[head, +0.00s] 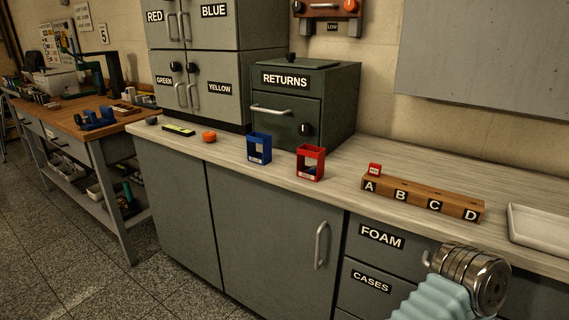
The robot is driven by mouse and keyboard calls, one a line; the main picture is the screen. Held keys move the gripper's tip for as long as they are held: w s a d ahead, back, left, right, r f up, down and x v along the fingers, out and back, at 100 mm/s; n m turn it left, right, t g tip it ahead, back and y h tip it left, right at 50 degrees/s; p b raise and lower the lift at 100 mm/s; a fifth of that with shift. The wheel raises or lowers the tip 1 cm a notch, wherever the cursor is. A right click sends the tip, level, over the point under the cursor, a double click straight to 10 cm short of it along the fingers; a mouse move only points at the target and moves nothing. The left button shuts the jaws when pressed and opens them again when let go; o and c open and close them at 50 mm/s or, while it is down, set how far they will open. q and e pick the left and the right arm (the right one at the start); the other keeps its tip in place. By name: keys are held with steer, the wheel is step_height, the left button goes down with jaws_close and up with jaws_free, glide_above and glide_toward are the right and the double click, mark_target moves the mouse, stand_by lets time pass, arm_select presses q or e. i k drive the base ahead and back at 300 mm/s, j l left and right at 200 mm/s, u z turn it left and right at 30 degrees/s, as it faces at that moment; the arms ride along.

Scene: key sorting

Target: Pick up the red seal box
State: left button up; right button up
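A red open-fronted box (310,164) stands upright on the pale counter, right of a similar blue box (259,148). Each has a small label low on its front, too small to read. A much smaller red piece (375,169) with a pale label sits at the A end of a wooden block (424,199). I cannot tell from the labels which red item is called the seal box. Nothing of mine touches either one. My own arm, with a light blue sleeve and a metal joint, shows at the lower right. No gripper fingers are visible.
A green RETURNS cabinet (318,100) stands behind the boxes. An orange-red round object (209,136) and a dark flat item with a yellow-green strip (179,130) lie to the left. A white tray (540,228) is at the right. Counter is clear between the red box and the block.

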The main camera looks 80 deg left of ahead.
mark_target(311, 159)
steer(key=u, duration=2.4)
